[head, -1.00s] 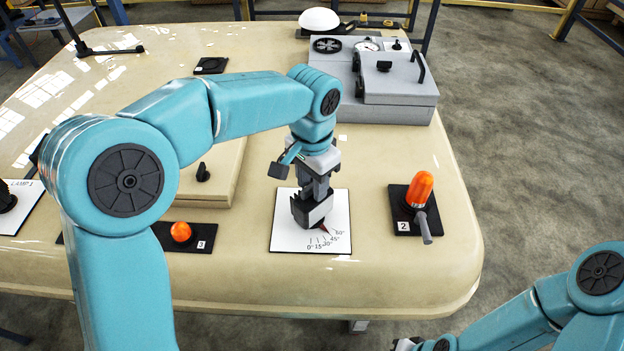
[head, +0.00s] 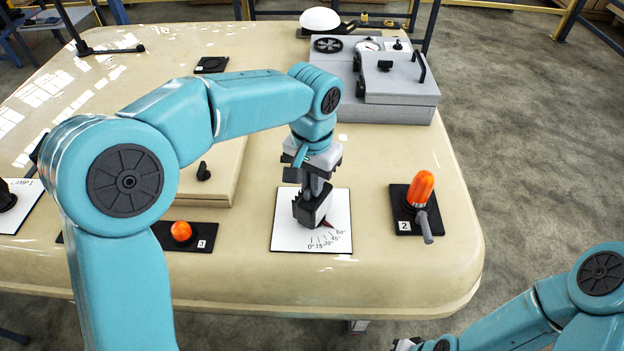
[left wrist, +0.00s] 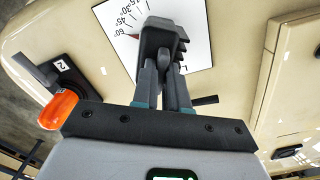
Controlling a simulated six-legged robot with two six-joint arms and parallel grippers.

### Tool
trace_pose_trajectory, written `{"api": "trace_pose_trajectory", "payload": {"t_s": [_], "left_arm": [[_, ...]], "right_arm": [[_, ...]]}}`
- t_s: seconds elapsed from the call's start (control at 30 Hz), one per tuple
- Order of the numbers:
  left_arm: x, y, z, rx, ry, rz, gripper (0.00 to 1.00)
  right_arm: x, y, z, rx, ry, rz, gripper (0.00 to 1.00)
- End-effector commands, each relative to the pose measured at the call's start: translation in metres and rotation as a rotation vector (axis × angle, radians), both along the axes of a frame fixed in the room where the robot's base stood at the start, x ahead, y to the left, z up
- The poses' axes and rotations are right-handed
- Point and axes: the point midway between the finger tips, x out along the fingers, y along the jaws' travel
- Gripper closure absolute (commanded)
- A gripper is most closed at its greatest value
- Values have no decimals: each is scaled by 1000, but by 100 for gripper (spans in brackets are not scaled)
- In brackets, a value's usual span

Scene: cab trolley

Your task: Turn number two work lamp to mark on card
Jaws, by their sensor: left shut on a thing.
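A black work lamp (head: 318,208) stands on a white card (head: 284,232) with angle marks from 0° to 60°. No number shows on this lamp; my gripper partly hides it. Its red pointer (head: 328,224) lies near the 60° end of the scale; the exact reading is unclear. My left gripper (head: 312,196) points down from above and is shut on the lamp. In the left wrist view, the fingers (left wrist: 162,80) meet the lamp's dark body (left wrist: 158,42), with the red tip beside the 60° mark. My right gripper (head: 405,344) barely shows at the bottom edge.
A plate numbered 2 with an orange lamp (head: 421,187) and grey lever stands to the right. A plate numbered 3 with an orange dome (head: 181,231) lies left. A grey case (head: 400,98) stands behind. The tabletop in front of the card is clear.

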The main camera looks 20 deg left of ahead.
Motion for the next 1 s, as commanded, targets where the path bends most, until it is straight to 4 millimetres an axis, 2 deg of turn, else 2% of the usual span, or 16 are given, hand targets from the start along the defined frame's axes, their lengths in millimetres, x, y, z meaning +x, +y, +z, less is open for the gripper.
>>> {"api": "trace_pose_trajectory", "payload": {"t_s": [0.03,0.1,0.13,0.43,0.57,0.67,1.0], "left_arm": [[2,0,1,-3,-7,3,100],[2,0,1,-3,-7,3,71],[2,0,1,-3,-7,2,62],[1,0,2,-1,-4,0,62],[2,0,13,-2,-7,0,62],[2,-1,33,-3,-10,-1,62],[2,-1,124,-3,-9,0,62]], "right_arm": [[0,0,0,0,0,0,100],[0,0,0,0,0,0,100],[0,0,0,0,0,0,100],[0,0,0,0,0,0,100],[0,0,0,0,0,0,100],[0,0,-1,0,0,0,100],[0,0,8,0,0,0,100]]}}
